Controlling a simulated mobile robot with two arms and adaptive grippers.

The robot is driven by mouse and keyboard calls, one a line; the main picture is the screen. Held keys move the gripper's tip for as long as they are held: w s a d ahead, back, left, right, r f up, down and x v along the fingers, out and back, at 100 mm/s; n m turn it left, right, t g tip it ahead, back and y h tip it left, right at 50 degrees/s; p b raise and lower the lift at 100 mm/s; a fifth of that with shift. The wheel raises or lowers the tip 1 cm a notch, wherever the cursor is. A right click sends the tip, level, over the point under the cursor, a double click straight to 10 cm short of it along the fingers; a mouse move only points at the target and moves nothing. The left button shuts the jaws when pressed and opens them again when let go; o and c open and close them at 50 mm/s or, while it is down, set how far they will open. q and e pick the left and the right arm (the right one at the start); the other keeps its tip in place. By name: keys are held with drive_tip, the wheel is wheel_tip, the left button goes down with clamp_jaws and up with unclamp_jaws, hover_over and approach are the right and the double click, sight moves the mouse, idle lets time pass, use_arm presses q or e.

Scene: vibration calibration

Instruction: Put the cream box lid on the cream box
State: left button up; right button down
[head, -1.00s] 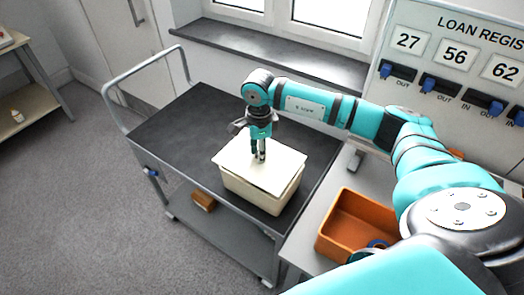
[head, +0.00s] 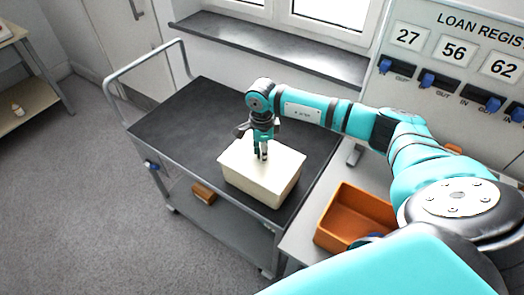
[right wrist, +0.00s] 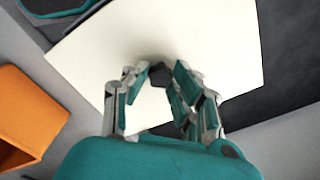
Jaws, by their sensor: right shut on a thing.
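The cream box (head: 257,189) stands on the dark top of a trolley in the head view. The cream box lid (head: 280,160) lies over its top and looks level, lined up with the box walls. My right gripper (head: 264,155) points down at the middle of the lid and is shut on a small dark knob (right wrist: 160,74) there. In the right wrist view the lid (right wrist: 110,50) fills most of the picture, with the fingers (right wrist: 160,80) at the knob. The lid hides the inside of the box. My left gripper is not in view.
The trolley (head: 190,115) has free dark surface left of and behind the box. An orange bin (head: 352,215) stands on a light table to the right. A board with numbered cards and blue switches (head: 450,65) rises behind. A window sill (head: 270,50) runs behind the trolley.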

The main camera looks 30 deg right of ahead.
drive_tip(key=shift+f, duration=0.2)
drive_tip(key=c, duration=1.1)
unclamp_jaws()
drive_tip(key=shift+r, duration=0.1)
drive_tip(key=shift+r, duration=0.1)
drive_tip(key=shift+r+p, duration=0.25)
drive_tip(key=shift+p, duration=0.15)
wheel_tip(320, 180, up, 12)
drive_tip(key=b, duration=0.3)
drive_tip(key=shift+r, duration=0.15)
